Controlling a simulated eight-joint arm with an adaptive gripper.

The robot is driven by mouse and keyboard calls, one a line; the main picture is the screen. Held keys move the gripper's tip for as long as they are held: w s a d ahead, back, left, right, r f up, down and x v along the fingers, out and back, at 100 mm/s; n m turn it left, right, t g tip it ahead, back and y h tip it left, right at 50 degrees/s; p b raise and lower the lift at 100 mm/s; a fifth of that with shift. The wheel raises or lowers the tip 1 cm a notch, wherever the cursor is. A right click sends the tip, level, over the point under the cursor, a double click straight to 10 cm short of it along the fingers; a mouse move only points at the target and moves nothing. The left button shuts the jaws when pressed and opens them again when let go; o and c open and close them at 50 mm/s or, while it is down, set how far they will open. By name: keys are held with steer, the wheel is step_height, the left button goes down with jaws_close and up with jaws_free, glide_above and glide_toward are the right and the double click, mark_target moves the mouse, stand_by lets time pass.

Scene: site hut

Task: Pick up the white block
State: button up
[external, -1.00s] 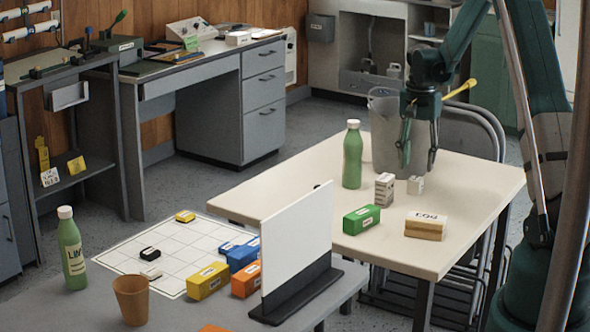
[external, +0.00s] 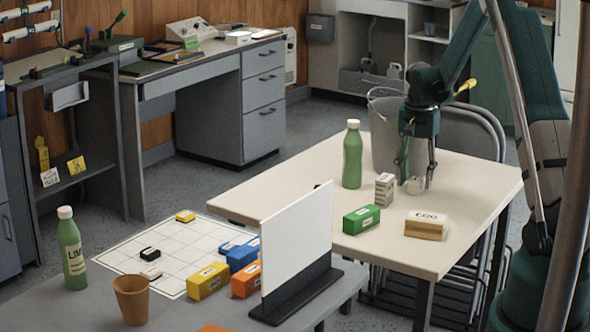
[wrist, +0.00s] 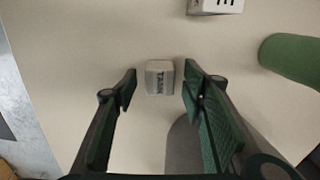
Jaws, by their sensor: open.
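A small pale block (external: 414,187), white to light grey, stands on the cream table in the external view. My gripper (external: 416,180) is open and low over the table, with one finger on either side of the block. In the wrist view my gripper (wrist: 160,82) shows a clear gap between each finger and the block. The fingers partly hide the block in the external view.
A striped whitish block (external: 384,190) stands close on the left, with a green bottle (external: 352,158) behind it. A green block (external: 361,219) and a white-topped tan block (external: 426,226) lie nearer the front. A grey bucket (external: 383,135) stands behind the gripper.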

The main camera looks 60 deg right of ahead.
steer(key=shift+f, duration=1)
steer(key=c, duration=1)
